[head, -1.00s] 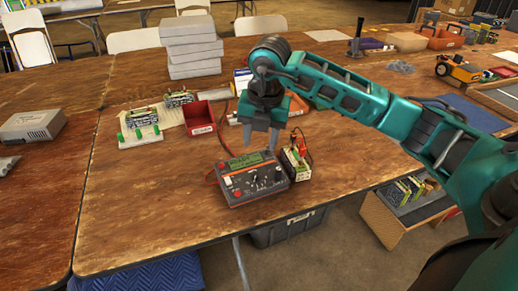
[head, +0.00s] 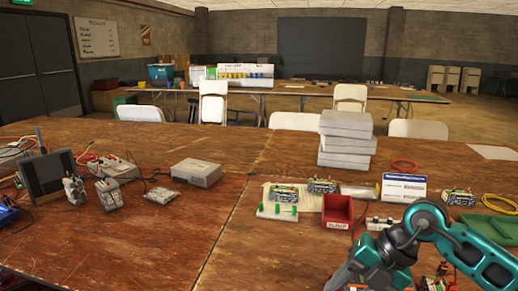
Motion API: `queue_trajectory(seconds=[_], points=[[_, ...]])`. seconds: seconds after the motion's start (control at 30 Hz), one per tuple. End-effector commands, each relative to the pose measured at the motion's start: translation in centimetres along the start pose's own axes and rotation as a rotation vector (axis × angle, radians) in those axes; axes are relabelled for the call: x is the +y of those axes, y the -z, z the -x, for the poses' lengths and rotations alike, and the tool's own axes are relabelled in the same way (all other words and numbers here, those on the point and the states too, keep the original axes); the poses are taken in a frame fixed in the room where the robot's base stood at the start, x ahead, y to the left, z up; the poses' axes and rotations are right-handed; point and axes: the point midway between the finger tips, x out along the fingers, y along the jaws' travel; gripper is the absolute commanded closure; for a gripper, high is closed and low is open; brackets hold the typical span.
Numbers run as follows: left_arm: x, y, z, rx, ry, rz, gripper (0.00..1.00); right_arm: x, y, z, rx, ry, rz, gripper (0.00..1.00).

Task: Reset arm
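My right arm comes in from the lower right of the head view, its teal forearm bent at a dark joint. My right gripper (head: 350,276) hangs over the right-hand table, cut by the bottom edge. Its fingers are only partly visible, so I cannot tell whether they are apart. My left arm and gripper are not in view.
The brown table (head: 270,235) holds a red bin (head: 337,211), a stack of grey boxes (head: 346,140), a white-and-blue box (head: 404,188) and a circuit board (head: 285,194). A grey box (head: 196,172) stands on the left table. Bare wood lies left of my gripper.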

Motion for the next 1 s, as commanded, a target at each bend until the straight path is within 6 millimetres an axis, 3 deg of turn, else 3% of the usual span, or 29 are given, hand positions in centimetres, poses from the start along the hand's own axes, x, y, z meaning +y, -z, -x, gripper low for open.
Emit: queue_trajectory(seconds=[0.03, 0.07, 0.1, 0.2, 0.3, 0.4, 0.47, 0.53, 0.67, 0.8, 0.9, 1.0], points=[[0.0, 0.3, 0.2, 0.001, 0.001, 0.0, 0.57, 2.2, 3.1, -2.0, 0.124, -0.153, 0.022, 0.52], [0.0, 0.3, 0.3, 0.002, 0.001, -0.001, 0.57, 3.5, 4.6, -2.7, 0.183, -0.251, 0.027, 0.52], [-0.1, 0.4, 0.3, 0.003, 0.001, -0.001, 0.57, 5.2, 6.3, -3.1, 0.251, -0.384, 0.022, 0.52], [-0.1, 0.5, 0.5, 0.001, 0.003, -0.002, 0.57, 8.9, 9.2, -2.8, 0.366, -0.718, -0.056, 0.52], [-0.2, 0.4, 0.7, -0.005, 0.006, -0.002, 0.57, 10.9, 9.6, -1.5, 0.398, -1.027, -0.228, 0.52], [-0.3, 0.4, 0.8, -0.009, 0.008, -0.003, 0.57, 10.7, 7.7, -0.6, 0.353, -1.277, -0.484, 0.52], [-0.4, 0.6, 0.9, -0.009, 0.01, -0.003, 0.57, 9.3, 6.0, -0.7, 0.291, -1.384, -0.669, 0.52], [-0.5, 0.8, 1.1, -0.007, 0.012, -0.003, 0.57, 6.4, 4.2, -1.8, 0.199, -1.459, -0.912, 0.52], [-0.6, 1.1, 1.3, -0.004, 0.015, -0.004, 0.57, -1.4, 2.6, -6.0, -0.004, -1.436, -1.385, 0.52], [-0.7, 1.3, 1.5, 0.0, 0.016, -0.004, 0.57, -8.7, 4.4, -10.6, -0.148, -1.277, -1.749, 0.52], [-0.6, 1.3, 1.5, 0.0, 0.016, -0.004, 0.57, -11.9, 6.2, -12.8, -0.199, -1.168, -1.902, 0.52], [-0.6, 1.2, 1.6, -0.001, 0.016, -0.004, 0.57, -13.7, 7.5, -13.9, -0.222, -1.097, -1.983, 0.52]])
